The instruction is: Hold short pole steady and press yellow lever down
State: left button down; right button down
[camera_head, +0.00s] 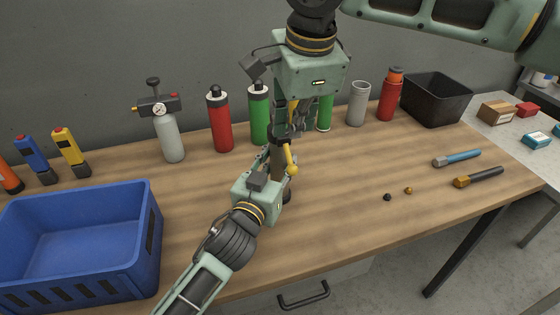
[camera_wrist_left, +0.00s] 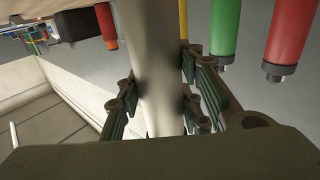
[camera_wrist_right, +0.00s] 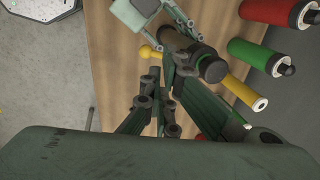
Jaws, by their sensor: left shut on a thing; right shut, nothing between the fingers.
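The short pole (camera_wrist_left: 155,70) is a grey upright cylinder in the left wrist view, between the fingers of my left gripper (camera_head: 275,165). My left gripper is shut on it. In the right wrist view the pole is dark with a black top (camera_wrist_right: 212,68). My right gripper (camera_head: 290,132) points down from above, shut and empty, close to the pole and lever. I cannot tell whether it touches the lever.
A blue crate (camera_head: 152,215) stands at the front left. A red cylinder (camera_head: 220,122) and green cylinder (camera_head: 260,118) stand behind the grippers. A black bin (camera_head: 440,98) is at the back right.

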jog(key=shift+w+v, duration=0.25)
jog(key=shift+v, duration=0.85)
jog(key=shift+w+v, duration=0.25)
jog(key=shift+v, duration=0.9)
jog(key=shift+a+r, duration=0.1)
jog(key=shift+a, duration=0.05)
jog(key=s+d, duration=0.1)
jog(key=s, duration=0.4)
jog(key=shift+s+d, duration=0.4)
pick_arm(q)
jog(key=c, duration=1.1)
grip_release()
